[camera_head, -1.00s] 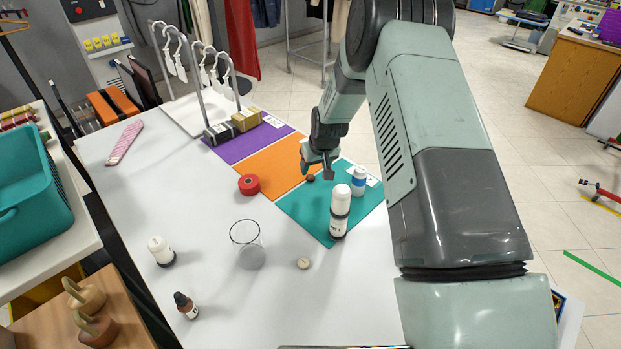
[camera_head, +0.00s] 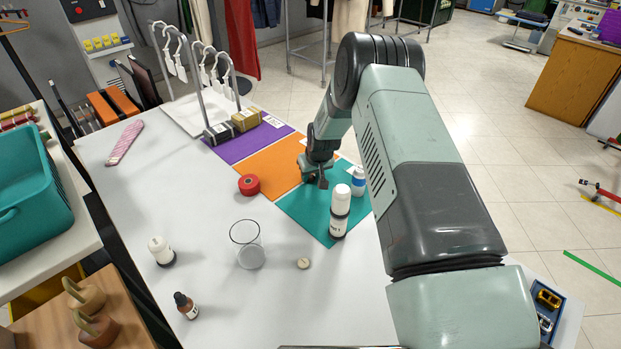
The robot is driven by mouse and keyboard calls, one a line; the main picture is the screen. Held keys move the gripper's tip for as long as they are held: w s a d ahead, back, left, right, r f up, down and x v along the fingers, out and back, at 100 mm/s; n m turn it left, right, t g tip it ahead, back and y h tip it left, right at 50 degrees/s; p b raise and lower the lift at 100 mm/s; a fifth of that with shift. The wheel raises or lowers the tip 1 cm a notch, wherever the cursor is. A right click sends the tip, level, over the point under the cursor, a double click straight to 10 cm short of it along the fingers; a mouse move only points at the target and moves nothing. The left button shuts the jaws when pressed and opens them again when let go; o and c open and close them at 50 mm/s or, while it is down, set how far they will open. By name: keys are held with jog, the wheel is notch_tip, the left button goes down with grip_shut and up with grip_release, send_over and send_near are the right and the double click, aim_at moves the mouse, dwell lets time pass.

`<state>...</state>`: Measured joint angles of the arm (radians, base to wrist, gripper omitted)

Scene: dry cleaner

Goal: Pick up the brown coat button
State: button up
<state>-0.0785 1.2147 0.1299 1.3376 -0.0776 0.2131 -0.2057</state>
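The brown coat button (camera_head: 311,178) is a small dark round thing near the border of the orange and teal mats. It is mostly hidden by my gripper. My gripper (camera_head: 314,180) points down over it, low above the mats, its fingers on either side of the button as far as I can see. The fingers look apart; whether they touch the button is too small to tell. A second, beige button (camera_head: 303,263) lies on the bare white table in front of the teal mat.
The table's left middle is free.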

grip_shut()
jog(key=shift+r, duration=0.1)
